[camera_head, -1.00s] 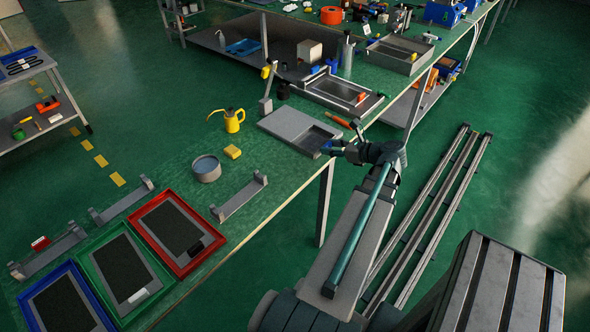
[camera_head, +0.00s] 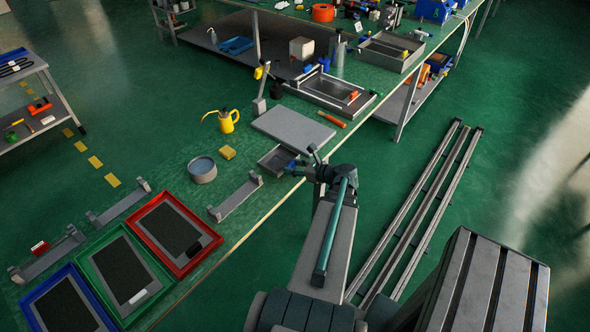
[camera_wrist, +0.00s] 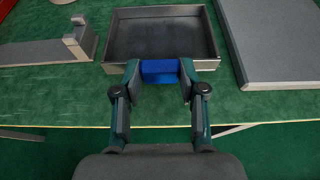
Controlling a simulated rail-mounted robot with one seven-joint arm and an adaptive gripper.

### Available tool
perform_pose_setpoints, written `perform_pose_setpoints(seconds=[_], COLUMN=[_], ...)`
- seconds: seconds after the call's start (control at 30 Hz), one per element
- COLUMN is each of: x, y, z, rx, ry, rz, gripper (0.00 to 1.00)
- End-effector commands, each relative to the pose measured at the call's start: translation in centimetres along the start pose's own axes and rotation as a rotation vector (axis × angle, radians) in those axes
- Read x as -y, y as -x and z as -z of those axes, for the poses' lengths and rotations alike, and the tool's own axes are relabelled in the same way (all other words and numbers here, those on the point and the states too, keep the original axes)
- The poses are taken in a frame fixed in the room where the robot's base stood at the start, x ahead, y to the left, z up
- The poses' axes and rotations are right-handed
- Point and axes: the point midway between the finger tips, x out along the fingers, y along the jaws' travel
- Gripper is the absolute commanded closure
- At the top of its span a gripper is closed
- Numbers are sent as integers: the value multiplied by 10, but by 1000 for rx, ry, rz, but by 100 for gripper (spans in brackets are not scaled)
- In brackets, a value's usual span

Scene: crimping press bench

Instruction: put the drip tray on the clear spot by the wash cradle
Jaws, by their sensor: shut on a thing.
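The drip tray looks to be the shallow grey metal tray (camera_head: 270,163) with a blue handle, at the bench's front edge. In the wrist view the tray (camera_wrist: 160,35) lies straight ahead, level and empty. My gripper (camera_head: 300,168) is shut on its blue handle (camera_wrist: 159,67), one finger on each side. I cannot tell whether the tray touches the bench. A grey bracket-like cradle (camera_head: 236,198) stands left of the tray, apart from it. Two similar cradles stand farther left (camera_head: 118,206) (camera_head: 48,255); I cannot tell which is the wash cradle.
A flat grey slab (camera_head: 293,131) lies just behind and right of the tray. A round grey pot (camera_head: 203,170), yellow block (camera_head: 228,153) and yellow can (camera_head: 227,121) stand behind left. Red (camera_head: 176,236), green (camera_head: 125,274) and blue-rimmed trays (camera_head: 65,303) fill the front left.

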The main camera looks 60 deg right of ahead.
Motion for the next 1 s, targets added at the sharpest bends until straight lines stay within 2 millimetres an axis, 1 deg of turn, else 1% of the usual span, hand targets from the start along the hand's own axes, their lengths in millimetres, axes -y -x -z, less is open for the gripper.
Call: perform_pose_setpoints(seconds=[0.1,0.2,0.47,0.6,0.63,0.7,0.77,1.0], x=[1,1,0,0,0,0,0,0], y=[-5,-6,-7,-8,-8,-8,-8,-8], z=[10,15,16,20,19,19,19,19], rx=[0,1,1,1,0,0,0,0], ry=[-3,-1,1,0,0,0,0,0], rz=[-1,0,0,0,0,0,0,0], gripper=[97,97,97,97,54,42,34,34])
